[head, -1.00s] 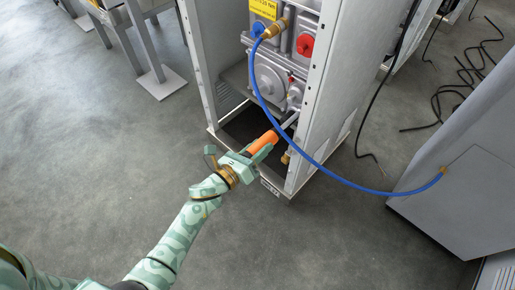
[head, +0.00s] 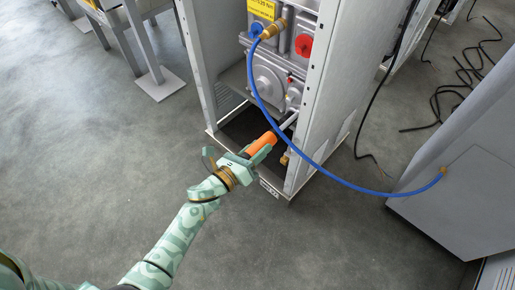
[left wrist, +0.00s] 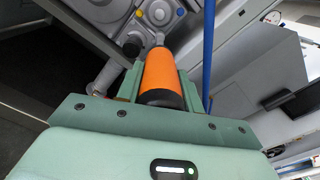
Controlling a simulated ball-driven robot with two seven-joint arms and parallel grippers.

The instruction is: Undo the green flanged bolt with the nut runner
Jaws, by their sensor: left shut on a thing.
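My left gripper (head: 242,163) is shut on the orange grip of the nut runner (head: 262,144), low in front of the open cabinet. The tool's grey front end points up and right to the lower part of the grey dispenser unit (head: 268,75). In the left wrist view the orange grip (left wrist: 160,75) lies between the green fingers, with the unit's housing beyond it. I cannot make out the green flanged bolt in either view; whether the tool touches it I cannot tell. My right gripper is not in view.
A blue hose (head: 320,168) runs from a brass fitting (head: 275,28) on the unit down to the grey cabinet (head: 465,165) at right. The open cabinet's right side panel (head: 317,100) stands close beside the tool. Black cables lie at the upper right.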

